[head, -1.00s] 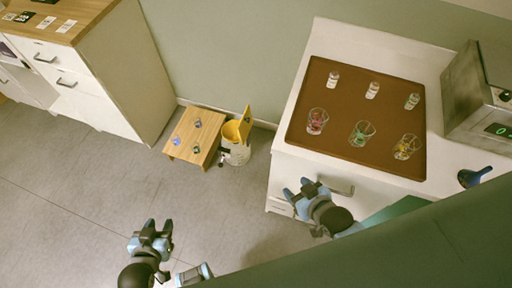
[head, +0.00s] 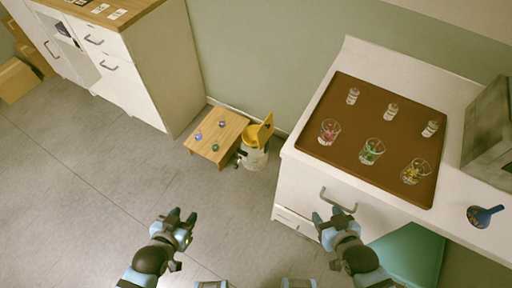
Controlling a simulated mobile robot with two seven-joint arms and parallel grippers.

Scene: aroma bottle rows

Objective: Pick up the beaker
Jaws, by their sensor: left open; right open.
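Three clear glass beakers stand in a row on the brown mat (head: 349,150) on the white counter: one with pink contents (head: 329,132), one with green contents (head: 371,152) and one with yellow contents (head: 416,172). The pictures do not show which one the task means. My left gripper (head: 183,215) is open and empty over the floor, well left of the counter. My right gripper (head: 328,214) is open and empty, in front of the counter's drawer front and apart from every beaker.
Several small clear bottles, one of them at the mat's back left (head: 353,96), stand behind the beakers. A grey machine (head: 488,130) and a blue funnel (head: 484,215) are on the right.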

